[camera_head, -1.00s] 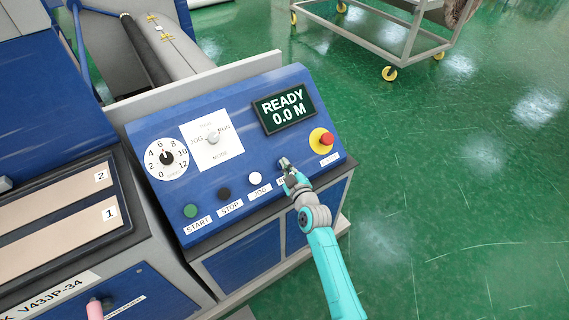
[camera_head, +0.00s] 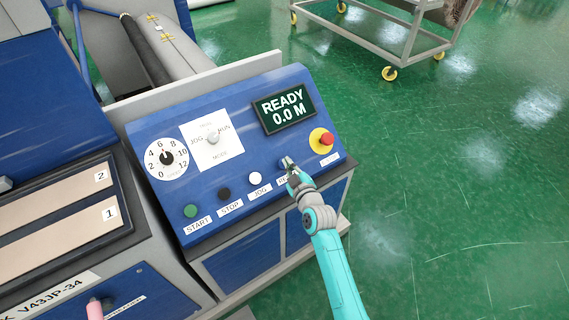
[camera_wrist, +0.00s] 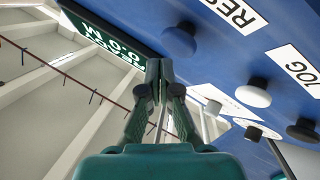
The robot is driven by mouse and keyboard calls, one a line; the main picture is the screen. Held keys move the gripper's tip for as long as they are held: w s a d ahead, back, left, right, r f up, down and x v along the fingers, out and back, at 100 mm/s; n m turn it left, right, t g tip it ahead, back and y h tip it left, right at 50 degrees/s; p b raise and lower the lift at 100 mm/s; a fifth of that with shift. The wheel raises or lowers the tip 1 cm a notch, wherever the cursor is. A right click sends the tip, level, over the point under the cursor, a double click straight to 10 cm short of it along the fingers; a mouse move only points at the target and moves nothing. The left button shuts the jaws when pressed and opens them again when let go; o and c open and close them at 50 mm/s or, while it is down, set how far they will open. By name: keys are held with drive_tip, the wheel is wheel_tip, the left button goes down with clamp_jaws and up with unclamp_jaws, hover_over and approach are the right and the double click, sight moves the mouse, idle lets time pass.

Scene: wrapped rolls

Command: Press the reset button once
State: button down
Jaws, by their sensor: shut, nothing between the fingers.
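In the head view my gripper (camera_head: 288,165) is over the panel's lower right part.
The white jog button (camera_head: 255,178), black stop button (camera_head: 225,194) and green start button (camera_head: 190,210) lie in a row to the left. A red emergency knob (camera_head: 326,139) is close at upper right. The display (camera_head: 285,108) reads READY 0.0 M.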

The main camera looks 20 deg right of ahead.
drive_tip(key=shift+s+d+r, duration=0.25)
drive_tip(key=shift+s+r, duration=0.55)
drive_tip(key=shift+r, duration=0.15)
drive_tip(key=shift+s+d+r, duration=0.25)
drive_tip(key=shift+s+r, duration=0.5)
drive_tip(key=shift+r, duration=0.2)
drive_tip(key=s+f+m+g+h, duration=0.15)
drive_tip(key=s+f, duration=0.25)
drive_tip(key=s, duration=1.1)
drive_tip(key=s+f+m+t, duration=0.1)
drive_tip(key=s+f+m, duration=0.25)
drive_tip(key=s, duration=1.05)
drive_tip(key=s+r+m, duration=0.1)
drive_tip(key=s+r, duration=0.4)
drive_tip(key=s, duration=0.6)
drive_tip(key=s+r+m+g, duration=0.1)
drive_tip(key=s+r, duration=0.4)
drive_tip(key=s, duration=0.7)
drive_tip(key=shift+a+r+m, duration=0.15)
drive_tip(key=shift+r+m, duration=0.05)
drive_tip(key=shift+m, duration=0.1)
drive_tip(key=shift+g, duration=0.25)
